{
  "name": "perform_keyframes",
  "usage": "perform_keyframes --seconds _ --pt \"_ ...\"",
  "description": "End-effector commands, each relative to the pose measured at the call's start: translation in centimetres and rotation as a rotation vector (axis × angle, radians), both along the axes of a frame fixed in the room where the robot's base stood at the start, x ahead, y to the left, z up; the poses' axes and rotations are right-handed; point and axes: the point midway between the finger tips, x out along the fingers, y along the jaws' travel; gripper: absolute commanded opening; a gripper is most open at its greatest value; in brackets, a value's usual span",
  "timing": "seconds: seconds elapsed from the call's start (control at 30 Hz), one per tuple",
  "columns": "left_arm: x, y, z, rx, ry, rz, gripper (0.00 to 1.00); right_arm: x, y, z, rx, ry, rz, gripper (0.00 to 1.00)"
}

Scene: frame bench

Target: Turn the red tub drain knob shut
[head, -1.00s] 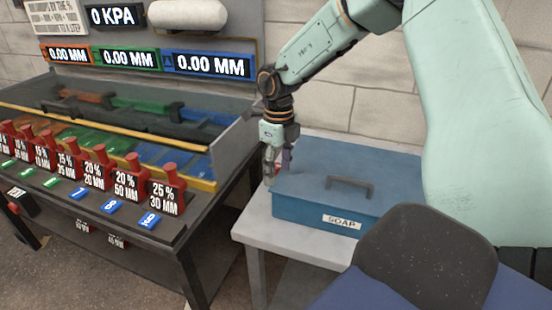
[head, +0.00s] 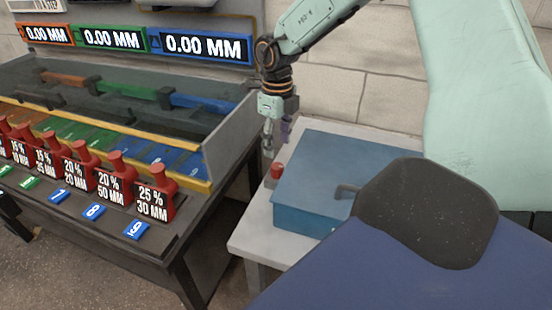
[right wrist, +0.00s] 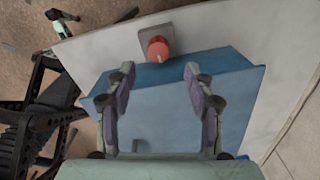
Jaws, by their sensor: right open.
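The red drain knob (head: 277,172) stands at the left end of the blue tub (head: 322,170), on the pale side table. In the right wrist view the red knob (right wrist: 158,48) sits on a grey mount beside the tub's edge, ahead of the fingers. My right gripper (head: 275,143) is above the knob in the head view. In the right wrist view its two fingers (right wrist: 157,80) are spread, with nothing between them, and the knob is beyond their tips. The left gripper is not in view.
The pale table (head: 250,235) holds the tub, which has a dark handle (head: 347,190). To the left is a dark bench (head: 165,240) with several red weights and a clear-walled tank. A brick wall stands behind.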

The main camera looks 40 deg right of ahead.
Motion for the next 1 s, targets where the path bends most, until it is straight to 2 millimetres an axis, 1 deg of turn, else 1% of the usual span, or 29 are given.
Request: perform_keyframes --seconds 0.13,0.4,0.53,0.7,0.93,0.97,1.0 --pt "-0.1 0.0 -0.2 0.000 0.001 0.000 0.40 -0.3 0.3 -1.2 0.001 0.003 0.001 0.54" --pt "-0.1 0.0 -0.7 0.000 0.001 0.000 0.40 -0.5 0.5 -5.5 0.001 0.004 0.001 0.54" --pt "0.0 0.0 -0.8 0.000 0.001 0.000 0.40 -0.4 0.5 -6.9 0.001 0.002 0.000 0.54" --pt "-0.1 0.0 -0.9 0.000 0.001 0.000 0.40 -0.2 0.4 -7.8 0.001 0.001 0.000 0.54" --pt "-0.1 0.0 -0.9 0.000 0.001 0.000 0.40 -0.1 0.4 -7.8 0.001 0.001 0.001 0.54" --pt "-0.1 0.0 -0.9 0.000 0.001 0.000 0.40 -0.1 0.3 -7.8 0.001 0.001 0.000 0.53" --pt "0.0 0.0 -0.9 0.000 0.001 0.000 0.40 0.0 0.3 -7.8 0.001 0.001 0.000 0.49"
